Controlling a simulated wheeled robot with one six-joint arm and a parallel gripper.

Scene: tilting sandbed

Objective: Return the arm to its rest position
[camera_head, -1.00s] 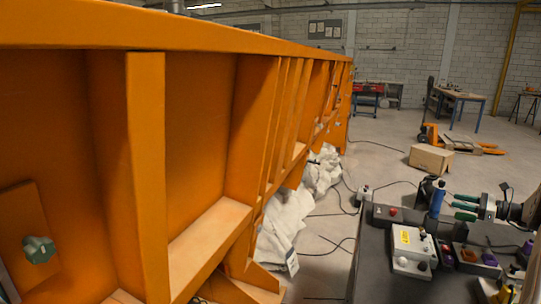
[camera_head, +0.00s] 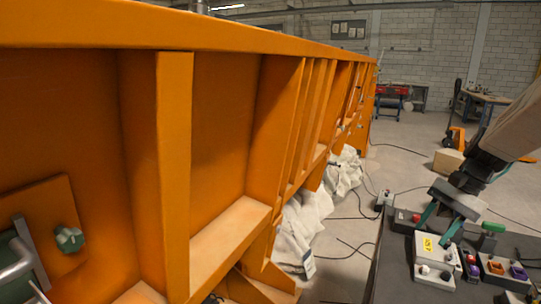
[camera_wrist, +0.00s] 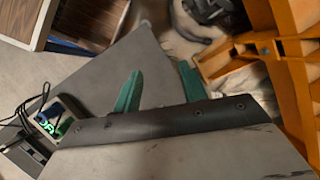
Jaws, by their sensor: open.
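My gripper (camera_head: 438,222) hangs at the end of my arm (camera_head: 510,135), which comes in from the right edge of the head view. Its two green fingers point down and to the left, above the dark worktable (camera_head: 395,262) and close to a white control box (camera_head: 433,260). I cannot tell whether they touch anything. In the wrist view the green fingers of my gripper (camera_wrist: 160,68) are spread apart with nothing between them. My arm reaches out over the table and is not folded.
The tall orange steel frame (camera_head: 175,150) fills the left and middle. White sacks (camera_head: 300,230) lie at its foot. Several small control boxes, one with orange and purple parts (camera_head: 505,268), crowd the table. A cardboard box (camera_head: 447,161) stands behind on the floor, with cables nearby.

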